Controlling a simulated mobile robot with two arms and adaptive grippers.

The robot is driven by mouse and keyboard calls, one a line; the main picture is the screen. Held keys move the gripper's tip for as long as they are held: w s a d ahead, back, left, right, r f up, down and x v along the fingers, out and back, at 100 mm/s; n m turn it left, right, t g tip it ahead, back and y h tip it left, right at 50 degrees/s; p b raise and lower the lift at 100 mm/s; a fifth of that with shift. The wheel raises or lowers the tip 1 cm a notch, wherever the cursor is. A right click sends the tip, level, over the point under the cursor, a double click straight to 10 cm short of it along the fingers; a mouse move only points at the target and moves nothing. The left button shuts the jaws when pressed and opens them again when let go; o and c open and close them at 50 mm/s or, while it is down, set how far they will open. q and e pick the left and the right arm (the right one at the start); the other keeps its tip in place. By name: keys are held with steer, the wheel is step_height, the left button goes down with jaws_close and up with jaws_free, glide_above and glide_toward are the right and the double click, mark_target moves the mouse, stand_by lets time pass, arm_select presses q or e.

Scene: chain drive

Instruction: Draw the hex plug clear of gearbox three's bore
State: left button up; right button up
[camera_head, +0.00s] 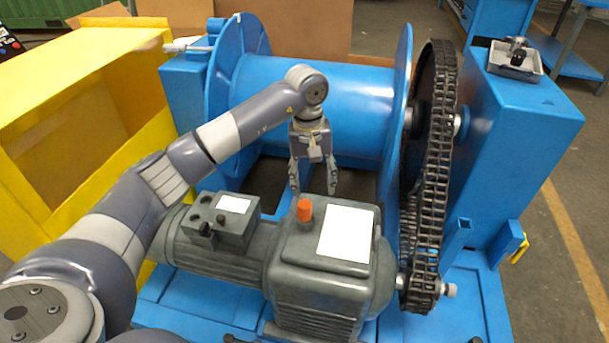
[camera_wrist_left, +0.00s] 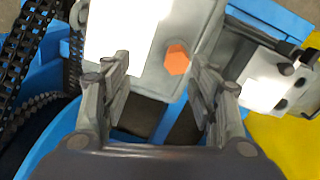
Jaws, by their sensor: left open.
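The orange hex plug (camera_head: 304,209) sits upright in the top of the grey gearbox (camera_head: 290,244), beside a white label. In the left wrist view the plug (camera_wrist_left: 177,60) shows as an orange hexagon beyond the fingertips, seen between them. My left gripper (camera_head: 313,190) points down with its fingers apart, behind and a little above the plug in the head view. It is open and empty, not touching the plug. How deep the plug sits in its bore is hidden. My right gripper is not in view.
A blue winch drum (camera_head: 320,95) stands behind the gearbox. A black chain (camera_head: 436,160) runs down on the right. A yellow frame (camera_head: 100,175) is at the left. A small tray (camera_head: 515,62) sits on the blue housing at the right.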

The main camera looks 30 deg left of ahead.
mark_target(305, 204)
arm_select(q)
steer(key=shift+a+r+y, duration=0.3)
steer(key=shift+a, duration=0.6)
steer(key=shift+s+a+f, duration=0.1)
steer(key=shift+a, duration=0.15)
step_height(305, 204, down, 10)
steer(key=shift+f+b, duration=0.25)
steer(key=shift+b, duration=0.15)
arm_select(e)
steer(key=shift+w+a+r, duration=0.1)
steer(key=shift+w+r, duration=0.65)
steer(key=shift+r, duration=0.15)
arm_select(q)
steer(key=shift+c, duration=0.6)
steer(key=shift+r, duration=0.1)
steer(key=c, duration=1)
